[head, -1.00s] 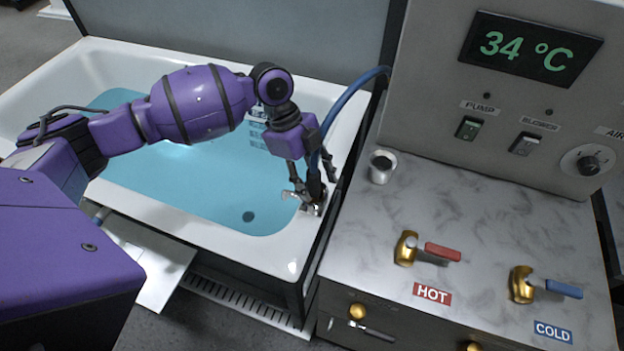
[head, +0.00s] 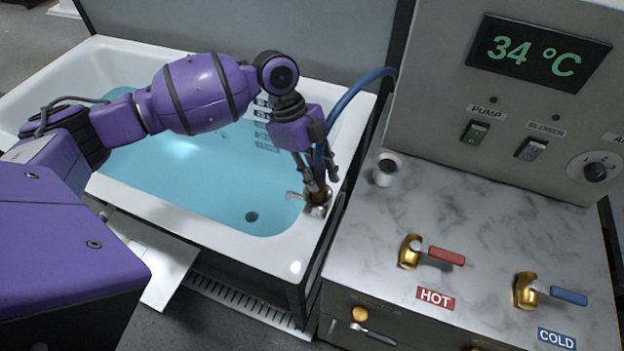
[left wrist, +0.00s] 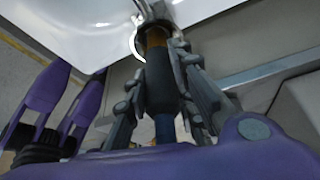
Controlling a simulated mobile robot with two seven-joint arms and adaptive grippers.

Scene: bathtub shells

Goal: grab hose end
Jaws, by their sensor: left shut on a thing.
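The blue hose (head: 352,94) arches from beside the grey console down to the tub's right rim. My left gripper (head: 321,190) is over the small metal fitting (head: 317,210) on that rim, pointing down. In the left wrist view, the gripper's fingers (left wrist: 160,90) are shut on the dark sleeve of the hose end (left wrist: 158,85). A brass-coloured tip (left wrist: 155,38) below the sleeve sits in or against a metal ring at the rim; I cannot tell how deep. My right gripper is not in view.
The white tub (head: 130,62) holds blue water. The console (head: 500,110) reads 34 °C.

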